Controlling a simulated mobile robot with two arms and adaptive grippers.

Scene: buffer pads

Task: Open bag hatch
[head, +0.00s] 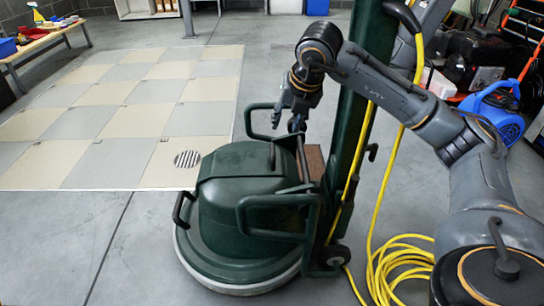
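A dark green floor buffer (240,185) with a domed body stands on the concrete floor in the middle of the head view. Dark green tube handles (250,204) are on its front and back, and a tall green column (352,110) rises at its right. I cannot tell which part is the bag hatch. My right gripper (287,120) points down over the back of the body, near the rear handle. Its fingers are small and dark there, so I cannot tell whether they are open or touch anything. My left gripper is not in view.
A yellow cable (398,268) hangs along the column and lies coiled on the floor right of the buffer. Pale floor tiles (110,125) with a round drain (187,159) lie at left. A low wooden bench (40,43) stands at the far left, and a blue blower (492,112) at right.

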